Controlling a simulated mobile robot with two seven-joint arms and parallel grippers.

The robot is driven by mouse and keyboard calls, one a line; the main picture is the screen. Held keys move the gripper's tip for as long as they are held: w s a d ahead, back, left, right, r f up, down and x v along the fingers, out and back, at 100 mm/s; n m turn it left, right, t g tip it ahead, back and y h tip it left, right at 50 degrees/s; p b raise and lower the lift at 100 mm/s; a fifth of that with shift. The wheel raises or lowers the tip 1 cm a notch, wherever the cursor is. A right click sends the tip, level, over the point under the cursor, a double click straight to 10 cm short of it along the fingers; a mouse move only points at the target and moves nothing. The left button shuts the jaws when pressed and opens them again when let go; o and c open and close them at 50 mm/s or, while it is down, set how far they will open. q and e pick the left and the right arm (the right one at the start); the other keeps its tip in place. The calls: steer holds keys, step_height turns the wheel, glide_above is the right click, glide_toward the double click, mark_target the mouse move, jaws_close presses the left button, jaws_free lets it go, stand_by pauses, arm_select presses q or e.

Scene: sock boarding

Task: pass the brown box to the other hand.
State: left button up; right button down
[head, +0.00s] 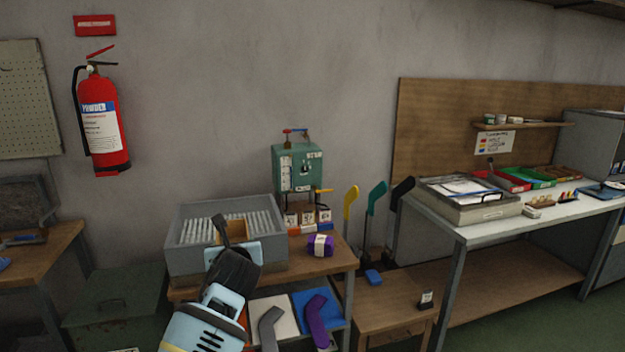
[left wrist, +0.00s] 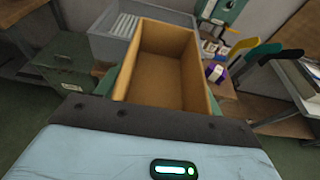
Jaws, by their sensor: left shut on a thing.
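The brown box (left wrist: 166,62) is an open-topped, empty box that fills the middle of the left wrist view. My left gripper (head: 226,240) is shut on it above the front of the wooden table, close to the grey bin. In the head view, the gripper hides most of the box and only small brown parts show by the fingers. My right gripper is not in view.
A grey ribbed bin (head: 187,262) stands on the table behind my left gripper. A purple roll (head: 320,245) and a green machine (head: 297,168) are to its right. Yellow, teal and black sock forms (head: 376,198) stand further right. A white workbench (head: 470,230) is at the right.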

arm_select(q)
steer(key=shift+s+a+r, duration=0.15)
steer(key=shift+r, duration=0.25)
steer(key=shift+s+a+r, duration=0.1)
steer(key=shift+r, duration=0.3)
steer(key=s+a+f+m+h, duration=0.1)
steer(key=s+f+h, duration=0.1)
steer(key=s, duration=1)
steer(key=s+a+f+m+h, duration=0.1)
steer(key=s+f, duration=0.4)
steer(key=s, duration=0.8)
steer(key=shift+a+m+t+h, duration=0.35)
steer(key=shift+m+h, duration=0.15)
steer(key=shift+m, duration=0.1)
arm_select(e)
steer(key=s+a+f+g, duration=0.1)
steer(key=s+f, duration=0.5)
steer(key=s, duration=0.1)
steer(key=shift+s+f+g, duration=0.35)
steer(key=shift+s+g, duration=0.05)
